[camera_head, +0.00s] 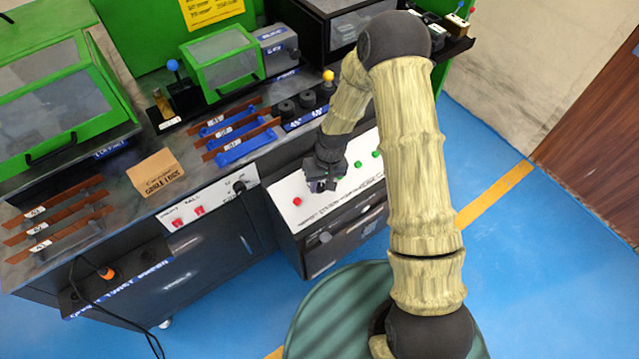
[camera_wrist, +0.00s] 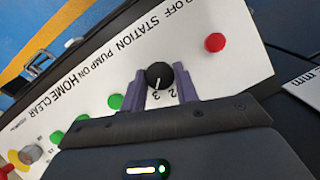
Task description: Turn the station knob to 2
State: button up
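The station knob (camera_wrist: 159,76) is a small black dial on a white labelled panel (camera_wrist: 100,65). Its white mark points down in the wrist view, toward the printed 3, with the 2 just to the right. My gripper (camera_wrist: 162,88) has its two purple fingers apart, one on each side of the knob. The left finger looks close to the knob and a small gap shows at the right; contact cannot be told. In the head view my gripper (camera_head: 325,186) is over the panel and hides the knob.
A red button (camera_wrist: 215,42) is right of the knob, and several green buttons, one close by (camera_wrist: 115,101), lie to the left. A second panel (camera_head: 205,205) with red switches and a black knob (camera_head: 238,186) stands left. Busbars on blue holders (camera_head: 242,149) lie on the bench behind.

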jog(key=shift+a, duration=0.25)
jog(key=shift+d, duration=0.25)
jog(key=n+h, duration=0.1)
jog(key=n, duration=0.2)
jog(key=shift+s+a+n+t+h, duration=0.15)
jog(key=shift+s+n+t+h, duration=0.05)
jog(key=shift+n+t+h, duration=0.2)
jog(key=n+t+h+b, duration=0.1)
jog(key=n, duration=0.3)
dwell(0.4)
jog(key=o, duration=1)
jog(key=shift+t, duration=0.3)
